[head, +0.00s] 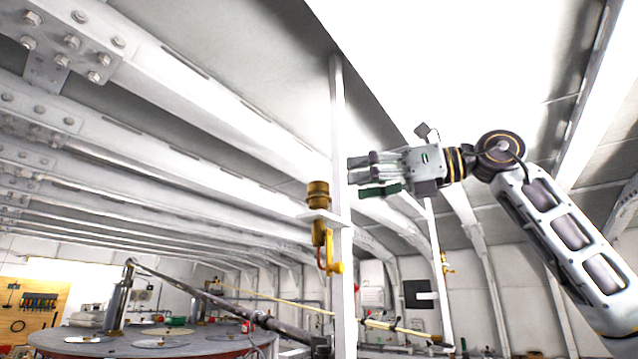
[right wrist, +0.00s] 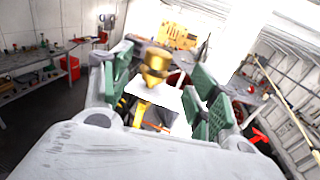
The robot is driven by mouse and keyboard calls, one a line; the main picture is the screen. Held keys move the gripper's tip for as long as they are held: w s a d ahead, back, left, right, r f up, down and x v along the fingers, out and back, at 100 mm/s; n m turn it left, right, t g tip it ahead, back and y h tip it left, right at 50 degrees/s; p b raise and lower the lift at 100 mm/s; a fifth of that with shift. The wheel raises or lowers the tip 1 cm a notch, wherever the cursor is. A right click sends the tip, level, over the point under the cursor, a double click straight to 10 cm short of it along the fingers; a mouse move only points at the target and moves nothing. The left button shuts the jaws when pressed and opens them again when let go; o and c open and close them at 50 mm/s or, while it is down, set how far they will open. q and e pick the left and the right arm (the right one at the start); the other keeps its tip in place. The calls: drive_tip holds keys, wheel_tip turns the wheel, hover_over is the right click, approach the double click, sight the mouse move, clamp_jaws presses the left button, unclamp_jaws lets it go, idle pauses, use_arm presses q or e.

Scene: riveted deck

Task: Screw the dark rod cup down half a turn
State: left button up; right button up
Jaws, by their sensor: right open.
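A brass cup (head: 318,195) stands upright on a small white bracket (head: 322,218) fixed to a white post (head: 338,130) in the head view. A brass fitting with a copper-coloured pipe (head: 320,240) hangs below the bracket. My right gripper (head: 362,176) is open and level just right of the cup and slightly above its middle, apart from it. In the right wrist view the cup (right wrist: 156,64) appears between and beyond the green finger pads (right wrist: 160,88), with the bracket below it. A long dark rod (head: 215,300) slopes down toward the post's foot. My left gripper is out of view.
A second brass fitting (head: 446,262) sits on a farther post. A round table (head: 165,345) with flat discs stands low at the left. Shelves (right wrist: 35,65) line the left of the wrist view. White beams slope overhead. The air around the cup's left side looks clear.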

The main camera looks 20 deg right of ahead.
sight(319, 186)
drive_tip(key=p+x, duration=0.2)
drive_tip(key=x, duration=0.7)
drive_tip(key=shift+a, duration=0.15)
drive_tip(key=c, duration=1)
